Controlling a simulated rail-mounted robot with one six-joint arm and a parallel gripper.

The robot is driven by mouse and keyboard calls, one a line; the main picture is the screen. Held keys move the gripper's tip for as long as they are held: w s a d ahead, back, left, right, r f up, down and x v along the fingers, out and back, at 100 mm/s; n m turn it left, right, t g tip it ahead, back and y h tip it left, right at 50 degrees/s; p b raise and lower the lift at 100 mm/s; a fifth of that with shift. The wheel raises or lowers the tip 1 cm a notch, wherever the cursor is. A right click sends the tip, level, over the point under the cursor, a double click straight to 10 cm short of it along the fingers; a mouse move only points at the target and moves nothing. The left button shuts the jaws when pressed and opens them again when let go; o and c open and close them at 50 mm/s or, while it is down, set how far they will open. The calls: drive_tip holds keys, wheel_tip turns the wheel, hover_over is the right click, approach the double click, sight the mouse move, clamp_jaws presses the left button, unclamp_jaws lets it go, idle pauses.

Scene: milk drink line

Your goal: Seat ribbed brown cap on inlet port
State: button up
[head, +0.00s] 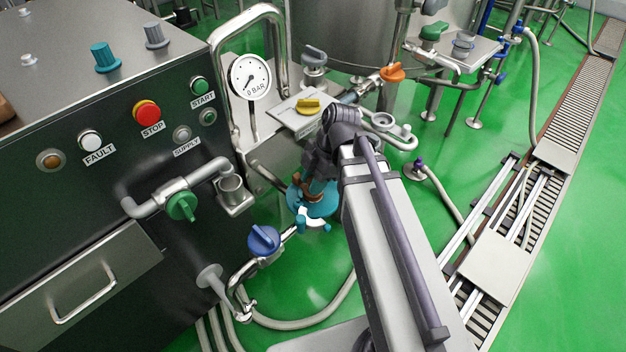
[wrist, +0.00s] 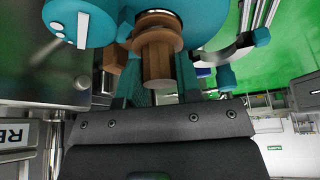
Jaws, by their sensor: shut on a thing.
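My gripper (head: 312,190) is low in front of the cabinet, mostly hidden behind my own arm in the head view. It is shut on a brown cap (wrist: 157,55), which has a wide flange and a narrower stub between the jaws in the wrist view. Brown also shows at the gripper in the head view (head: 308,194), with teal parts around it. The ribbing is not clear. An open steel cup-shaped port (head: 232,188) ends the cabinet's pipe, left of my gripper and apart from it. Another round opening (head: 382,120) lies behind. I cannot tell which is the inlet port.
A green valve handle (head: 182,206) and a blue one (head: 263,239) stick out near the gripper. A pressure gauge (head: 249,77) stands by a steel rail frame. A yellow handle (head: 308,106) is behind. Hoses (head: 310,322) lie on the green floor.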

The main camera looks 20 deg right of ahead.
drive_tip(key=shift+f+b, duration=0.5)
drive_tip(key=shift+f, duration=0.15)
drive_tip(key=o, duration=1.1)
drive_tip(key=p+v, duration=1)
drive_tip(key=v, duration=0.1)
